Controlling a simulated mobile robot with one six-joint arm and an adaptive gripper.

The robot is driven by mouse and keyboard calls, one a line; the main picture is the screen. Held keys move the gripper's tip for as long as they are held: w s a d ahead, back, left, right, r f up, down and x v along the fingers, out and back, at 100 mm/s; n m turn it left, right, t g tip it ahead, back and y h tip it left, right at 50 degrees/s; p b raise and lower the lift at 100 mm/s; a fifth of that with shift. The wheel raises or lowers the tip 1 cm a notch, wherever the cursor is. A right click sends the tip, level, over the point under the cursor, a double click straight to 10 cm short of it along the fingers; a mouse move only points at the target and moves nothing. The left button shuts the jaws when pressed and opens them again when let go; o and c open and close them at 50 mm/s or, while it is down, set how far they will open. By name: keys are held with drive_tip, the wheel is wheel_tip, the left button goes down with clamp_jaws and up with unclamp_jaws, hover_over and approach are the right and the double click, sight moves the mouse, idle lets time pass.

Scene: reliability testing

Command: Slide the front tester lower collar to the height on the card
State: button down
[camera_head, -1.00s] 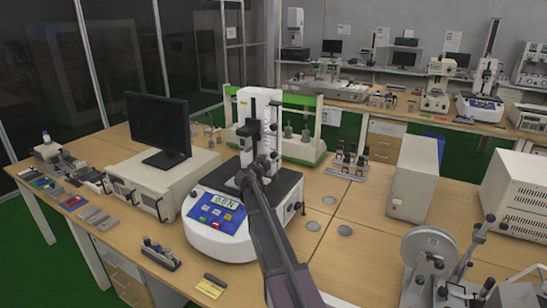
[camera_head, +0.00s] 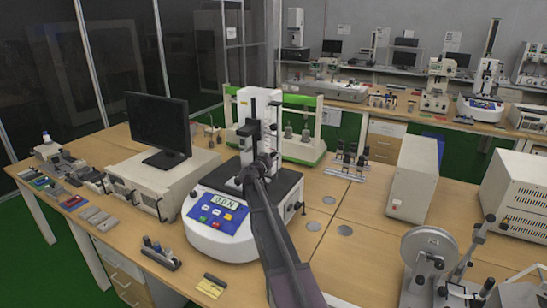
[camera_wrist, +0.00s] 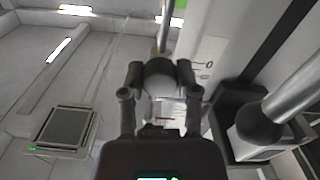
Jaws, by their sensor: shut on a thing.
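The front tester (camera_head: 222,232) is a white round-based stand with a blue panel and a lit display. Its white upright column (camera_head: 246,105) carries dark fittings. My gripper (camera_head: 262,165) is at the lower part of this column, and the arm hides much of what is there. In the wrist view my gripper (camera_wrist: 160,75) is shut on a grey rounded piece (camera_wrist: 160,82), apparently the lower collar's knob. A scale with a 0 mark (camera_wrist: 207,65) is just right of it. A small yellow card (camera_head: 211,286) lies at the table's front edge; its writing is unreadable.
A monitor (camera_head: 158,125) on a beige box (camera_head: 160,185) stands left of the tester. A green-framed rig (camera_head: 305,130) is close behind.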

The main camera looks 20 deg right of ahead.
sight(273, 153)
drive_tip(key=shift+r+p, duration=2)
drive_tip(key=shift+r, duration=0.05)
drive_tip(key=shift+c, duration=1.7)
unclamp_jaws()
drive_tip(key=shift+w+d+f, duration=0.1)
drive_tip(key=v, duration=1.2)
